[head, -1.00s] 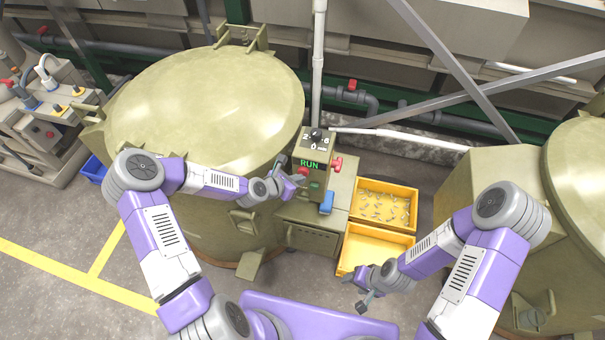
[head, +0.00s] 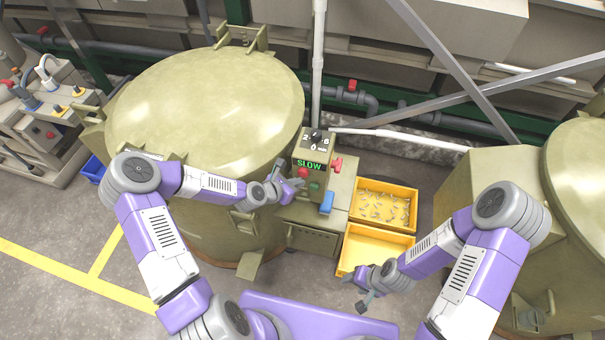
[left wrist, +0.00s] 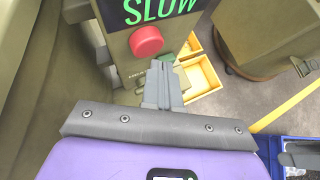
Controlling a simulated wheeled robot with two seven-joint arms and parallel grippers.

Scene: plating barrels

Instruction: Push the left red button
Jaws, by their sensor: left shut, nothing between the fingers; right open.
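A control box (head: 312,153) stands beside the left barrel, with a dial on top and a green display reading SLOW (head: 309,165). The left red button (head: 303,173) is on its front below the display; it shows large and round in the left wrist view (left wrist: 146,40). My left gripper (head: 293,183) is shut and empty, its tips just below the red button, close to the box face. In the left wrist view the shut fingers (left wrist: 161,72) point at the panel below the button; I cannot tell whether they touch it. My right gripper (head: 359,295) is open and empty, low in front of the yellow bins.
A large olive barrel (head: 205,100) stands left of the box. A red knob (head: 337,165) and a blue item (head: 327,203) are at the box's right. Yellow bins stand further right, the back one (head: 414,213) holding small metal parts. Another barrel (head: 580,165) is at far right.

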